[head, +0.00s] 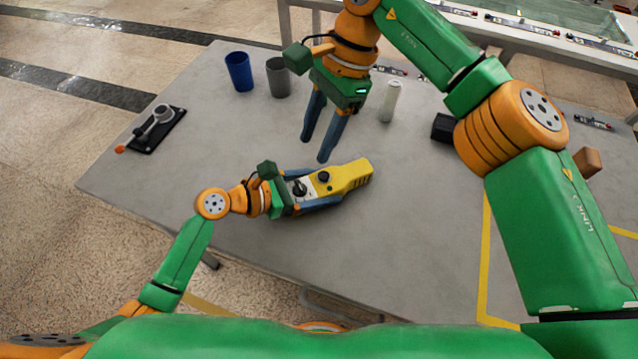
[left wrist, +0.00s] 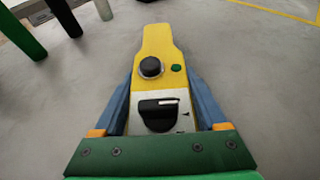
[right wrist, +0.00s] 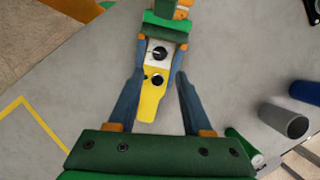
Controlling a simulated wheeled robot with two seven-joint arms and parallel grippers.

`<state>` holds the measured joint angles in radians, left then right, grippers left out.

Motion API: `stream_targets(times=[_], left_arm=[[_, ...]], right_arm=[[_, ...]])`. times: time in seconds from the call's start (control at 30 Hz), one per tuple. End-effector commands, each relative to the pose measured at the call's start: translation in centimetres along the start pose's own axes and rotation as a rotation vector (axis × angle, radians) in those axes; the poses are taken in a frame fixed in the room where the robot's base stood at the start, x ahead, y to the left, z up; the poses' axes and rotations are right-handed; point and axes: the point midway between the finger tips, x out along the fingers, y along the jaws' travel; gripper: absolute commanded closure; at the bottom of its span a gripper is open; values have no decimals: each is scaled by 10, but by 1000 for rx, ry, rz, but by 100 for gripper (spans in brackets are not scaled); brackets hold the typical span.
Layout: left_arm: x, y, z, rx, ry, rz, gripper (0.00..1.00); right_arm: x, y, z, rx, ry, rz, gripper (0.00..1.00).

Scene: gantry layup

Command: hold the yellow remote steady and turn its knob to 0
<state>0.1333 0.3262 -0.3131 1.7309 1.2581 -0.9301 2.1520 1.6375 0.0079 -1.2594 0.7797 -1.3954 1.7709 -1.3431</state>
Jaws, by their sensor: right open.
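The yellow remote (head: 348,177) lies on the grey table, its white panel (left wrist: 172,126) nearest my left gripper. A black knob (left wrist: 157,113) with a white pointer line sits on that panel; the line points toward the panel's right side in the left wrist view. Small dark marks show beside it, too small to read. My left gripper (head: 315,188) has its fingers along both sides of the remote and looks closed on it. My right gripper (head: 315,150) is open and empty, above and behind the remote. In the right wrist view the knob (right wrist: 160,53) shows beyond its fingers.
The remote also has a black round button (left wrist: 151,67) and a small green one (left wrist: 176,68). A blue cup (head: 239,72), a grey cup (head: 278,78) and a white can (head: 390,101) stand behind. The table's front is clear.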

Motion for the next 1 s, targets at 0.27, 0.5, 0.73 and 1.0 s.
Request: stream_targets(times=[0.27,0.5,0.73,1.0], left_arm=[[0,0,0,0,0,0,100],[0,0,0,0,0,0,100],[0,0,0,0,0,0,100],[0,0,0,0,0,0,100]], right_arm=[[0,0,-2,-31,-3,-9,74],[2,9,-31,-746,27,-242,100],[0,40,-36,-1426,218,-421,100],[17,41,-30,-1593,278,-447,100]])
